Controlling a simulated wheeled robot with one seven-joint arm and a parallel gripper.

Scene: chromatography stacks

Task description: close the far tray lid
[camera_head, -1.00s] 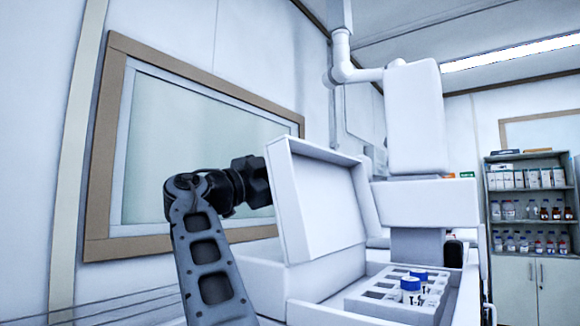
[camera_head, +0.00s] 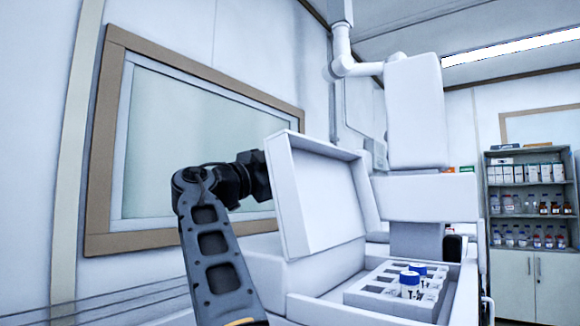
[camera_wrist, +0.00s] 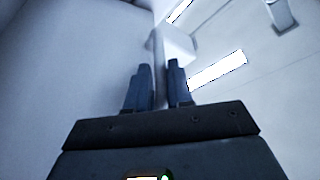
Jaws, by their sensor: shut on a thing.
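The far tray lid (camera_head: 326,196) is a white, shallow, boxy cover in the head view. It stands raised and tilted on the left side of the white tray housing (camera_head: 340,310), with its hollow inner face toward the right. My arm reaches up behind the lid from the left, and the lid hides my fingers in the head view. In the wrist view, my gripper (camera_wrist: 159,76) has its two dark fingers close together, one on each side of the lid's pale edge, shut on it. The exact contact is hard to make out.
A grey rack (camera_head: 370,290) with blue-capped vials (camera_head: 409,283) sits in the open tray, right of the lid. A white instrument column (camera_head: 415,112) rises behind it. A framed wall window (camera_head: 190,150) is behind my arm. Shelves (camera_head: 527,205) stand far right.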

